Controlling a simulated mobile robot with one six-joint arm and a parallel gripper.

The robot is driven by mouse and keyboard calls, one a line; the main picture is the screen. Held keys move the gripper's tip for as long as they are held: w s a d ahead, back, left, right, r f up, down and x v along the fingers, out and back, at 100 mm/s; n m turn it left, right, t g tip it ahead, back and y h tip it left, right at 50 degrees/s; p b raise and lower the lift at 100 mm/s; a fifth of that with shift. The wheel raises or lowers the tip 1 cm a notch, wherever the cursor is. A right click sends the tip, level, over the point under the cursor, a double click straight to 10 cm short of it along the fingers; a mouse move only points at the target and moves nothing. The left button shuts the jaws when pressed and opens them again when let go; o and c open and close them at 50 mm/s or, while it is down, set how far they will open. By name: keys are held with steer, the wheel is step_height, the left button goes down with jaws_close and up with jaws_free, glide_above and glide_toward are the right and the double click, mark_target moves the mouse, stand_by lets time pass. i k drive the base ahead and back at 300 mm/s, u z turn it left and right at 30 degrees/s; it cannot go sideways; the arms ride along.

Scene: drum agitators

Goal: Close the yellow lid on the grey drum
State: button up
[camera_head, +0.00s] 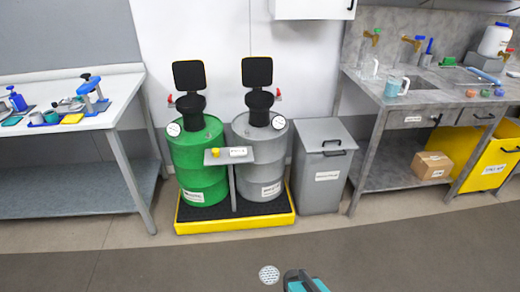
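The grey drum (260,170) stands on the right of a pair. Its lid (257,71) is raised upright above a black funnel (259,105); its face looks black, with a thin yellow edge. A red-handled valve (278,95) is to its right and a round gauge (279,122) is on the drum's front. The green drum (200,170) on the left has a similar raised lid (189,75). A dark grey and teal part at the bottom edge looks like my own arm, well away from the drums. My gripper's fingers do not show.
Both drums stand in a yellow-rimmed tray (240,224), with a small control panel (229,155) in front. A grey bin (320,170) is close on the right. Benches stand left (120,110) and right (405,85). A wall cabinet (312,10) hangs above right. The front floor is clear.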

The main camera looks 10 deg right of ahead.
mark_target(257, 72)
steer(key=u, duration=0.3)
steer(key=i, duration=0.45)
steer(key=u, duration=0.7)
steer(key=i, duration=1.9)
steer(key=z, duration=0.25)
